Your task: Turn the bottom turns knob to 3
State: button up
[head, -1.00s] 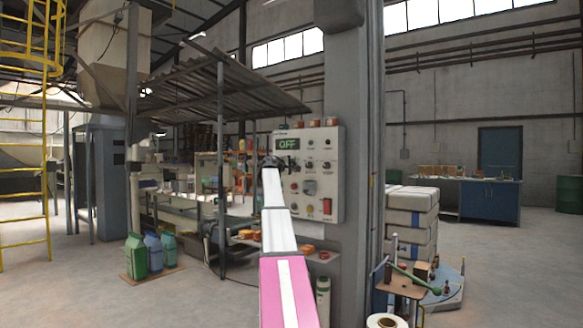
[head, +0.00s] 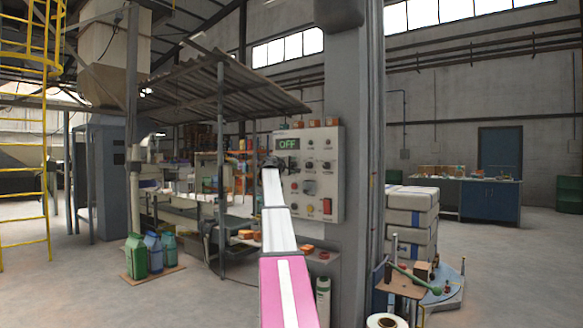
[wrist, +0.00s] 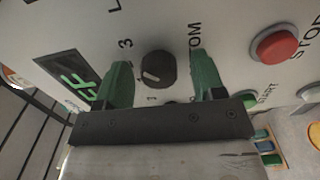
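The black round knob (wrist: 158,70) sits on the pale panel in the wrist view, with a pale pointer mark on its lower-left side. A "3" is printed to its upper left and a "1" below it. The end of a word, "OM", shows at its upper right. My gripper (wrist: 158,60) is open, with one green finger on each side of the knob and a visible gap to it on both sides. The number the mark points at is not clear. In the head view my gripper (head: 271,162) is at the left edge of the control panel (head: 335,190) and covers part of it.
A green-lit display (wrist: 78,78) lies left of the fingers. A red stop button (wrist: 273,46) and a green start button (wrist: 248,101) lie to the right. In the head view, stacked sacks (head: 412,220) and a small wooden stand (head: 402,284) are right of the pillar.

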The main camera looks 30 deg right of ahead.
jog(key=v, duration=1)
jog(key=shift+s+a, duration=0.2)
jog(key=shift+a, duration=0.15)
jog(key=shift+f, duration=0.1)
jog(key=s+a+f+m+g+y, duration=0.1)
jog(key=s+a+f+y, duration=0.2)
jog(key=a+f, duration=0.8)
jog(key=s+a+f+y, duration=0.3)
jog(key=a+f, duration=0.1)
jog(key=f, duration=1.5)
jog(key=s+a+f+m+g+y, duration=0.1)
jog(key=s+a+f+y, duration=0.45)
jog(key=f, duration=0.95)
jog(key=s+a+f+m+g+y, duration=0.2)
jog(key=s+a+f+g+y, duration=0.2)
jog(key=s+a+f, duration=2)
jog(key=shift+s+a+f+g+y, duration=0.45)
jog(key=shift+s+y, duration=0.1)
jog(key=shift+s, duration=0.6)
